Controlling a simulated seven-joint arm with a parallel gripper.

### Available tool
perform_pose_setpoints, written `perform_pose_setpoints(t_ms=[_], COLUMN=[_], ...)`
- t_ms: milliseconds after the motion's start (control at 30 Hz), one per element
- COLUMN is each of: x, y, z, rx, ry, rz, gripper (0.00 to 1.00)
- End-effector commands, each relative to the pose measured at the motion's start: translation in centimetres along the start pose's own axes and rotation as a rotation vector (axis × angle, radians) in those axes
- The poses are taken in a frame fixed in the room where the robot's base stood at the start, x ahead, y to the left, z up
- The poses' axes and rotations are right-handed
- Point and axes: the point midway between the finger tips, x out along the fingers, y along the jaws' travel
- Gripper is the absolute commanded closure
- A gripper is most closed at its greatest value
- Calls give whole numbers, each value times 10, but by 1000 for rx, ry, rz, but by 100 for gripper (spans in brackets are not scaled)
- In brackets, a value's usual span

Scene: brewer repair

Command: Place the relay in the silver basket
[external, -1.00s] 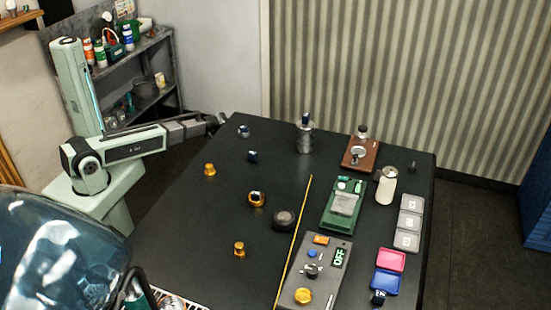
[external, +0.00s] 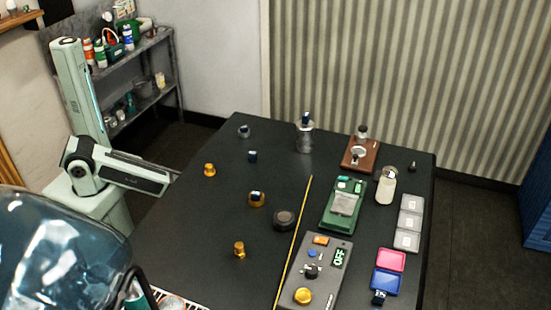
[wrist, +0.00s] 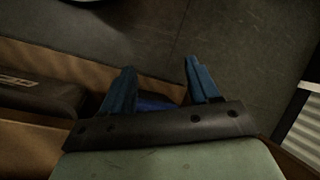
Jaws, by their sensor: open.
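In the external view a small dark-blue block (external: 253,156), possibly the relay, stands on the black table. A small silver ring-shaped piece (external: 244,131), which may be the silver basket, sits behind it to the left with something dark in it. A similar gold piece (external: 257,198) with a dark item in it is nearer the camera. I cannot tell for sure which is the relay or basket. My gripper (wrist: 160,78) shows in the wrist view with blue fingers apart and nothing seen between their tips. In the external view it is hidden; my arm is left of the table.
On the table (external: 190,225) are a silver canister (external: 304,140), gold knobs (external: 209,170), a dark round puck (external: 284,219), a green scale (external: 343,205) and a grey panel reading OFF (external: 316,272). Grey-lidded boxes (external: 408,222) line the right. The left table area is mostly clear.

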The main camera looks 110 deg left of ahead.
Motion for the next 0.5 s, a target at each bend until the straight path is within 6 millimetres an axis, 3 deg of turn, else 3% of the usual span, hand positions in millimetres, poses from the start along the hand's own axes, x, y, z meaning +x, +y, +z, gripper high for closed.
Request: perform_pose_setpoints(t_ms=[33, 200, 500], x=[2, 12, 33], y=[19, 73, 149], z=[10, 40, 107], rx=[37, 149, 335], ry=[-5, -25, -71], rz=[5, 26, 49], gripper=[39, 39, 39])
